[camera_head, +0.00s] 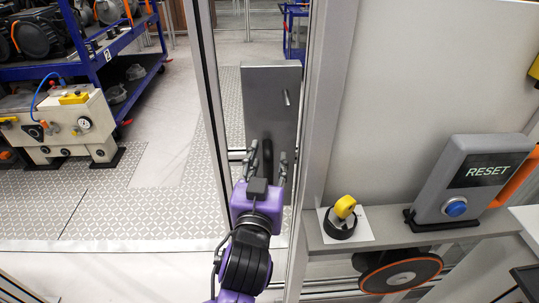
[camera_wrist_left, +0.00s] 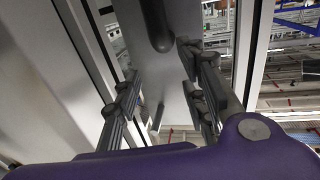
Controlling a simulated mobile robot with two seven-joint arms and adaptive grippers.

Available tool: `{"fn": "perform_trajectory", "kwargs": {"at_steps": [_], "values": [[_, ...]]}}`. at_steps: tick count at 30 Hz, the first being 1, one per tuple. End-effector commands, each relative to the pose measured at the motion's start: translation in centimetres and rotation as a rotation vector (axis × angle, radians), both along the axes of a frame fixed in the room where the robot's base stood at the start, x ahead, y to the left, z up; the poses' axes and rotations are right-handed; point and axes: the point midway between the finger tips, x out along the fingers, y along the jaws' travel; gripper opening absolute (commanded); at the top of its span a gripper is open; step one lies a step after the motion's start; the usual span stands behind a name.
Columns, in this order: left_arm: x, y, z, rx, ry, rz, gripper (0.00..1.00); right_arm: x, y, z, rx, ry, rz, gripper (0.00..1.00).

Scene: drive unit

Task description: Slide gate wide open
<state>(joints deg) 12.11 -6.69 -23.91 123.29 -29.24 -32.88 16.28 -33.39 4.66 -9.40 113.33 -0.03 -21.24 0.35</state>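The gate's tall grey metal plate (camera_head: 270,90) stands between the upright frame posts, left of the grey panel wall. A dark upright handle (camera_head: 267,157) is on the plate's lower part, and a small silver peg or knob (camera_head: 286,98) is higher up. My purple left gripper (camera_head: 266,165) reaches up from below, with one finger on each side of the handle. In the left wrist view the handle (camera_wrist_left: 157,25) shows at the top, between the spread fingers (camera_wrist_left: 160,66), with visible gaps. The gripper looks open. The right gripper is out of view.
Right of the gate, a yellow-and-black rotary switch (camera_head: 343,215) and a RESET box (camera_head: 470,178) with a blue button sit on a ledge. A left post (camera_head: 205,80) stands close to my arm. Behind are a blue rack (camera_head: 92,65) and a pale machine (camera_head: 65,130).

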Motion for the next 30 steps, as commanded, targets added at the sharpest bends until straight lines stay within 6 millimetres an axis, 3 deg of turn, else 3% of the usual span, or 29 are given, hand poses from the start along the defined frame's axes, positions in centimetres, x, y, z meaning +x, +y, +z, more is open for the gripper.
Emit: {"fn": "perform_trajectory", "kwargs": {"at_steps": [16, 30], "values": [[-3.6, 0.8, 0.1, 0.000, -0.001, 0.001, 0.39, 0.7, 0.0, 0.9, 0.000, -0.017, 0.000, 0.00], [-3.9, 0.8, 0.2, 0.000, -0.001, 0.001, 0.39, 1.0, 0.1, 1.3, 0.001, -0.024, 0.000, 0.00]]}}
